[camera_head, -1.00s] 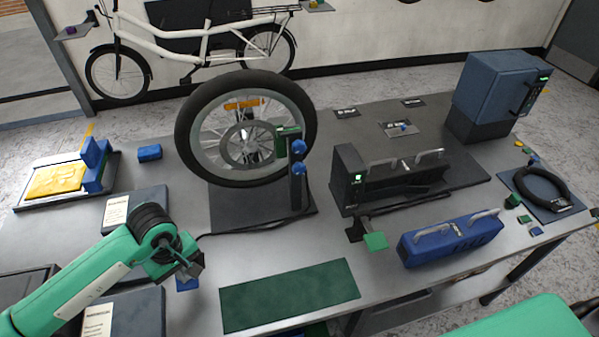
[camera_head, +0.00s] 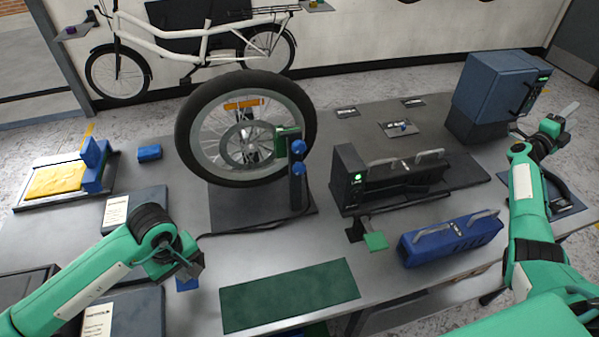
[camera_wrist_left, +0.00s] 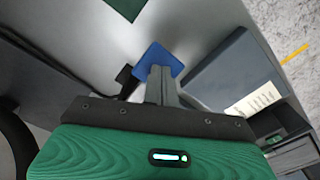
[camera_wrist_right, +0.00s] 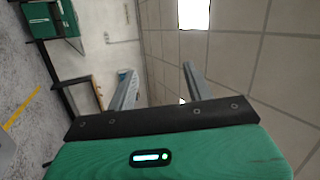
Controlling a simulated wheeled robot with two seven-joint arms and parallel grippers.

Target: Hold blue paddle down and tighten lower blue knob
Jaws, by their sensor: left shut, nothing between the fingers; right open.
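The blue paddle (camera_head: 187,284) sits at the table's front edge, partly hidden behind my left gripper (camera_head: 196,270). In the left wrist view the paddle (camera_wrist_left: 158,60) lies flat under the shut, empty fingers (camera_wrist_left: 161,80); I cannot tell whether they touch it. The lower blue knob (camera_head: 298,168) is on the dark post right of the spoked wheel, below the upper blue knob (camera_head: 298,146). My right gripper (camera_head: 560,122) is open, raised above the table's right end, far from the knobs. In the right wrist view its fingers (camera_wrist_right: 157,82) are apart and empty.
A wheel (camera_head: 246,128) stands left of the post. A green mat (camera_head: 289,295) lies in front.

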